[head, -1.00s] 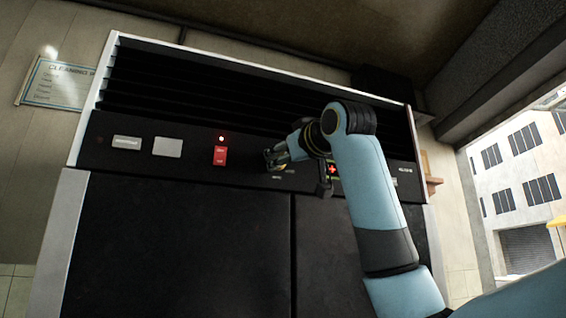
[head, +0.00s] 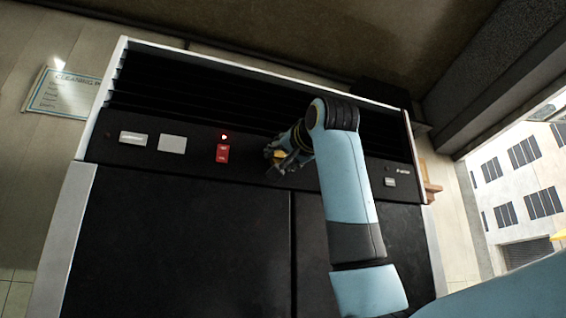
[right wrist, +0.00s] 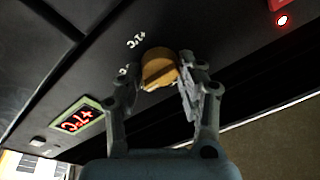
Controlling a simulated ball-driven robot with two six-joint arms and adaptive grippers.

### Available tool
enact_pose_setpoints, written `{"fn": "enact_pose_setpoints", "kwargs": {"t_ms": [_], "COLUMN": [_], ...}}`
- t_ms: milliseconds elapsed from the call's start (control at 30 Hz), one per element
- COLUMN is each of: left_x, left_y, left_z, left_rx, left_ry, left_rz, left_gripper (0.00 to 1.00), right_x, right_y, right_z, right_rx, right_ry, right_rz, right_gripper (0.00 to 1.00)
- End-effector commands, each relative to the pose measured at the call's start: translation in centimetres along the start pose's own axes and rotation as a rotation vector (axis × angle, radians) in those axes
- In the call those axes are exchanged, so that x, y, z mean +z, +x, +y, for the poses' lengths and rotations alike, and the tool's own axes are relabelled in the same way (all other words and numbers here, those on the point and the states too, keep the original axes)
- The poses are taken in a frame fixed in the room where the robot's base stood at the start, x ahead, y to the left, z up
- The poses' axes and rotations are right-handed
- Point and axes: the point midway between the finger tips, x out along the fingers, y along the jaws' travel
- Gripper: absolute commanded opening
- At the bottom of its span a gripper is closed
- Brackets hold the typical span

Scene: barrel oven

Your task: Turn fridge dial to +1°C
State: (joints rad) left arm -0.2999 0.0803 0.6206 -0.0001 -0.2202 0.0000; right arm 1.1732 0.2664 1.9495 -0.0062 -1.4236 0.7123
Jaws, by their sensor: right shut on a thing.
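The fridge dial (right wrist: 160,68) is an orange-brown round knob on the black panel, seen in the right wrist view. My right gripper (right wrist: 162,76) is shut on it, one finger on each side. Small white marks (right wrist: 137,38) are printed beside the dial, tilted and hard to read. A green-framed display (right wrist: 80,119) shows red characters, seen at a slant; I cannot read its value surely. In the head view my right gripper (head: 277,157) is at the panel and largely covers the dial; my arm hides the display. My left gripper is not in view.
The black fridge front (head: 190,240) has dark vent slats above the panel. A red switch (head: 222,153) with a lit red lamp (head: 223,137) is left of the gripper. Pale plates (head: 172,143) sit farther left. A wall sign (head: 62,92) hangs at the left.

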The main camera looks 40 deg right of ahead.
Motion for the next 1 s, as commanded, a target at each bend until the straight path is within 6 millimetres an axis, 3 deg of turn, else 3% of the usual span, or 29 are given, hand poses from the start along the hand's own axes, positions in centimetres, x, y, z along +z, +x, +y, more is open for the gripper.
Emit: {"fn": "enact_pose_setpoints", "kwargs": {"t_ms": [1000], "left_x": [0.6], "left_y": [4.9], "left_z": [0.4], "left_rx": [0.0], "left_ry": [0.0], "left_rz": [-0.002], "left_gripper": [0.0], "right_x": [0.3], "right_y": [-0.1], "right_z": [-0.1], "right_rx": [0.111], "right_ry": [0.953], "right_rz": [0.075], "right_gripper": [0.06]}}
